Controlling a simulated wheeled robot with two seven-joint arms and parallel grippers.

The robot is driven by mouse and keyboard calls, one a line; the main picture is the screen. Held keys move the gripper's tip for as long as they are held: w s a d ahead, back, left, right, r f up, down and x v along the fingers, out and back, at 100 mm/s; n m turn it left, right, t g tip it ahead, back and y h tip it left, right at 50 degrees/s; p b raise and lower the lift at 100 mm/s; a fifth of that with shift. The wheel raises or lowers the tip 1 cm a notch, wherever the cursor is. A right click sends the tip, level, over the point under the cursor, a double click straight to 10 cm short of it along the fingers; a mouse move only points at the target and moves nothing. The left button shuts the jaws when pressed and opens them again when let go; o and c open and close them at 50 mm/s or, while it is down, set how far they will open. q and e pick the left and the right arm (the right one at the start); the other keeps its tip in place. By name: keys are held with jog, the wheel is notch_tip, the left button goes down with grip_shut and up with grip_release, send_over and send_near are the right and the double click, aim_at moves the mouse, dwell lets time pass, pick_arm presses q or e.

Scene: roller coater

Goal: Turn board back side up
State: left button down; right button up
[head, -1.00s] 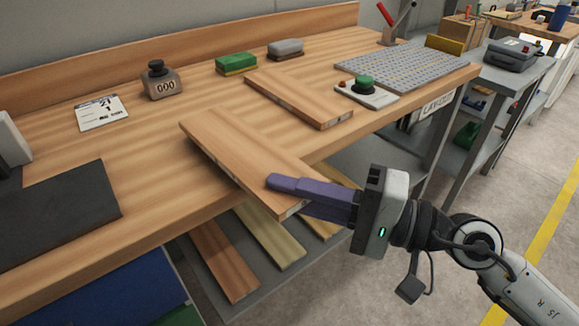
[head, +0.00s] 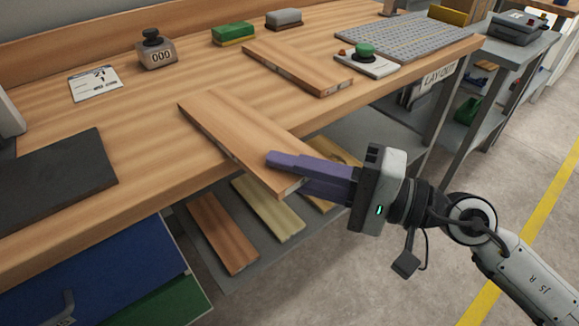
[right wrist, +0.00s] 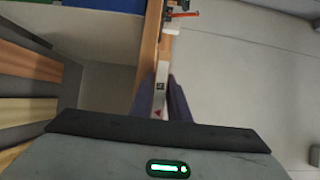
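A light wooden board (head: 232,135) lies slanted across the front edge of the bench, its near right end sticking out past the edge. My right gripper (head: 285,170) is shut on that end, one purple finger above and one below. The right wrist view shows the board's narrow edge (right wrist: 160,85), with a label and a small red mark, between the two fingers (right wrist: 161,100). I cannot tell whether the far end touches the bench top. A second wooden board (head: 298,68) lies flat farther back. My left gripper is not in view.
The wooden bench (head: 60,218) carries a black mat (head: 60,190), a counter (head: 157,50), a card (head: 95,83), green and grey blocks, a green button box (head: 365,60) and a grey perforated plate (head: 410,40). Several boards lie on the shelf below. Open floor lies right.

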jog(key=o, duration=0.4)
jog(key=shift+f, duration=0.1)
